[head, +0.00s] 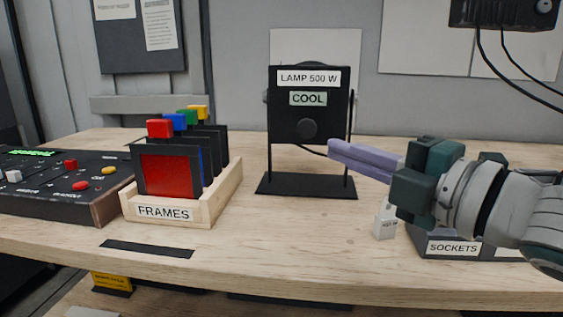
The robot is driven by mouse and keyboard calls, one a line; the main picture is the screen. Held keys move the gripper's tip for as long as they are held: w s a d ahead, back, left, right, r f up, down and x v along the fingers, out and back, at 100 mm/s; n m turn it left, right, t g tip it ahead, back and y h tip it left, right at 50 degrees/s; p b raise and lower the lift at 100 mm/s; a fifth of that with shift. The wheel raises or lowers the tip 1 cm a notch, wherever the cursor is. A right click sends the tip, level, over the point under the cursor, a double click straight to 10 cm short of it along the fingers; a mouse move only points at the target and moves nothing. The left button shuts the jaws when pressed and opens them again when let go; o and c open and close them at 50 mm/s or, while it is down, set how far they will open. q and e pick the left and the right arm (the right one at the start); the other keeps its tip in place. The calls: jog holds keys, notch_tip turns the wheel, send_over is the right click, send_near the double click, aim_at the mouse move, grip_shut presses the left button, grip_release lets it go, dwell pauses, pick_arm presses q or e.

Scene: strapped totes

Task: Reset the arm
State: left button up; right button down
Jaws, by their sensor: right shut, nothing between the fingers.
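My right gripper (338,153) comes in from the right and hangs above the bench, its lilac fingers shut with nothing between them. Its fingertips point left, in front of the right stand leg of the black lamp (306,106) as I see it. The lamp is labelled "LAMP 500 W" and "COOL" and stands upright on a black base. I cannot tell whether the fingertips touch the stand. My left gripper is not in view.
A wooden rack labelled "FRAMES" (206,212) holds colour-tabbed frames. A control console (60,195) sits at left. A small white block (385,222) and a "SOCKETS" box (432,247) lie below my right arm. The front middle of the bench (290,245) is clear.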

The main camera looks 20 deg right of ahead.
jog(key=s+a+m+g+h+p, duration=0.2)
jog(key=s+a+m+g+p, duration=0.1)
jog(key=s+m+g+p, duration=0.65)
jog(key=s+a+m+g+h+p, duration=0.25)
jog(key=s+m+g+p, duration=0.35)
jog(key=s+m, duration=0.65)
notch_tip(320, 180, up, 36)
jog(key=s+n+t+p, duration=0.1)
jog(key=s+n+p, duration=0.1)
jog(key=p, duration=3.5)
jog(key=shift+n, duration=0.5)
jog(key=shift+d+f+t, duration=0.1)
jog(key=shift+t, duration=0.15)
